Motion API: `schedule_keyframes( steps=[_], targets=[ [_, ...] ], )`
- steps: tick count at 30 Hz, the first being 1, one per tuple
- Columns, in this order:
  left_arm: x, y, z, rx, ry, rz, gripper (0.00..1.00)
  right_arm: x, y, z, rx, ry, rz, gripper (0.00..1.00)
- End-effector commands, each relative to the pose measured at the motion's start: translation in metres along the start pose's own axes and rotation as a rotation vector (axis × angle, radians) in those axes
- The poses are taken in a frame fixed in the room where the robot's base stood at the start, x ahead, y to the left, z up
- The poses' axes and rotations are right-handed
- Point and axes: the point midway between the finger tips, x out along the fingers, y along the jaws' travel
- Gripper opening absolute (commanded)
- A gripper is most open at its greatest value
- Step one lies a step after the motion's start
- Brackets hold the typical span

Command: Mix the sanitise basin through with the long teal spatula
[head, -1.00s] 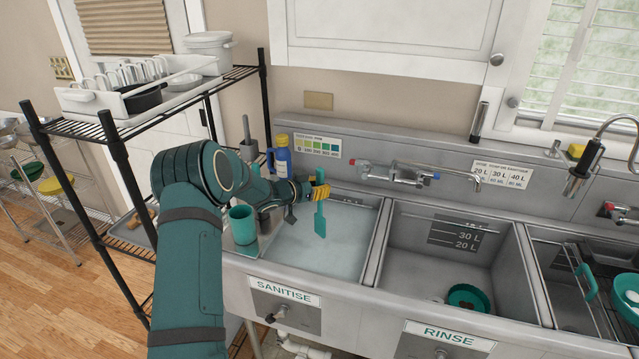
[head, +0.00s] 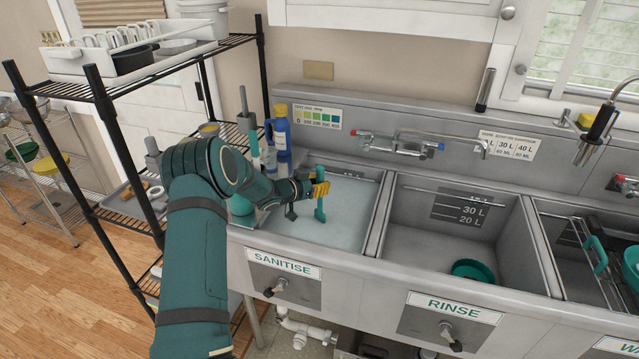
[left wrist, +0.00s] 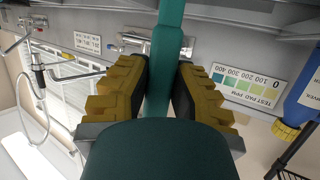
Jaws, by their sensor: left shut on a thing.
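My left gripper (head: 320,190) is shut on the long teal spatula (head: 320,211) over the sanitise basin (head: 345,275), the leftmost of three. The spatula stands about upright. Its top end shows above the yellow fingers, and its lower part meets the pale blue liquid (head: 345,236); whether its tip is under the surface is hard to tell. In the left wrist view the teal shaft (left wrist: 165,55) runs between the two yellow fingers (left wrist: 160,88). My right gripper is not in view.
The rinse basin (head: 424,272) holds a teal bowl (head: 474,270). A tap (head: 400,140) is on the back wall. A blue bottle (head: 279,135) stands behind the sanitise basin's left side. A black wire rack (head: 105,118) stands left of my arm.

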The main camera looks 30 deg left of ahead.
Motion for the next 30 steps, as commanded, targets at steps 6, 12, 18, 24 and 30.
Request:
schedule_keyframes(
  steps=[6, 12, 18, 24, 30],
  targets=[
    [0.0, 0.0, 0.0, 0.0, 0.001, 0.0, 0.0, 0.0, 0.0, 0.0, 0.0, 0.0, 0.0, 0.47],
    [-0.004, -0.007, 0.001, -0.001, 0.0, -0.002, 0.0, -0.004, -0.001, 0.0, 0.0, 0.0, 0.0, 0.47],
    [-0.018, -0.032, 0.004, 0.001, 0.0, -0.003, 0.0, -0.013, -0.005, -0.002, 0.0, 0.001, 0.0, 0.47],
    [-0.03, -0.054, 0.008, 0.001, 0.001, -0.001, 0.0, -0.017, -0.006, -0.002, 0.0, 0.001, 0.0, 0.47],
    [-0.034, -0.061, 0.01, -0.001, 0.001, 0.0, 0.0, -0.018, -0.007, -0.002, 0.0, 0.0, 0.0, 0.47]
  ],
)
